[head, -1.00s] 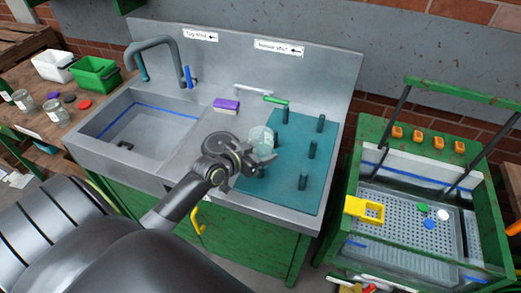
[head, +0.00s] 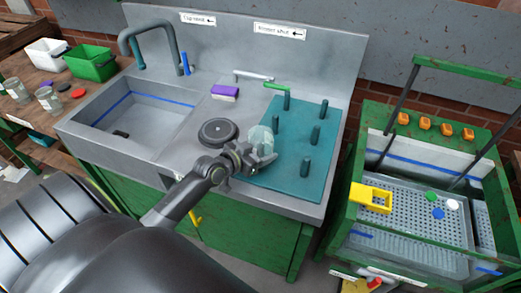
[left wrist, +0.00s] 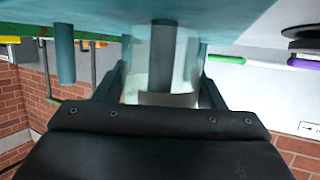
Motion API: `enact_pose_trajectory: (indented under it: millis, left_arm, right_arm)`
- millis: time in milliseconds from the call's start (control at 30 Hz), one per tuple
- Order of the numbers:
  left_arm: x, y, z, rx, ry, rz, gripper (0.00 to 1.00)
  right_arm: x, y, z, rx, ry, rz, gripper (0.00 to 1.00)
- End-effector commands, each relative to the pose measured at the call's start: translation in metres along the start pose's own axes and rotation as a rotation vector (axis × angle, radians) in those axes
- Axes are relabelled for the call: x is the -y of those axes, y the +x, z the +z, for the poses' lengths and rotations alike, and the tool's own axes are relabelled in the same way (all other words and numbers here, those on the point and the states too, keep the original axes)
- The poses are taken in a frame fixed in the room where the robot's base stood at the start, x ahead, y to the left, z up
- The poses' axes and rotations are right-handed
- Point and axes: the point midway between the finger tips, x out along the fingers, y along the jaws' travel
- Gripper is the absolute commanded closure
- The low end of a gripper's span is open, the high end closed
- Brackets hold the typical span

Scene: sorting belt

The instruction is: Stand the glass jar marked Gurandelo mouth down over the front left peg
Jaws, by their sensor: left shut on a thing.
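My left gripper (head: 256,158) is shut on a clear glass jar (head: 261,138) at the front left of the teal peg board (head: 325,150). In the left wrist view the jar (left wrist: 190,65) sits between the fingers, and a dark peg (left wrist: 163,60) shows through its glass. The jar appears to be around the front left peg, mouth towards the board. I cannot tell whether its rim rests on the board. The marking is not readable. Other pegs, such as the front right peg (head: 305,167), stand bare. My right gripper is not in view.
A round black disc (head: 217,132) and a purple-topped brush (head: 224,92) lie on the steel ledge between sink (head: 140,120) and board. Other jars (head: 48,99) stand at the far left. A green-framed rack with a perforated tray (head: 400,225) stands right.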

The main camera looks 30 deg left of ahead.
Motion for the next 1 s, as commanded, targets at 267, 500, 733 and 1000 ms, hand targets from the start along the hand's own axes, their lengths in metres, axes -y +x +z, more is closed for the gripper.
enact_pose_trajectory:
  millis: [267, 500, 733, 1000]
  left_arm:
    - [-0.0002, 0.0006, 0.0008, -0.002, 0.000, 0.000, 0.64]
    - [-0.0002, 0.0020, 0.0044, -0.002, 0.000, 0.000, 0.64]
    - [-0.0002, 0.0028, 0.0066, -0.002, 0.000, 0.000, 0.34]
    - [-0.0001, 0.0026, 0.0067, -0.001, 0.000, 0.000, 0.11]
  right_arm:
    - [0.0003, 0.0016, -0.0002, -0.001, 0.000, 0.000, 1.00]
    - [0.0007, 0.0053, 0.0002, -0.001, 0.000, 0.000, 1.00]
    - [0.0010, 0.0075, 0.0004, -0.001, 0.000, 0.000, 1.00]
    - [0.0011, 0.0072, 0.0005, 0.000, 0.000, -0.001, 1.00]
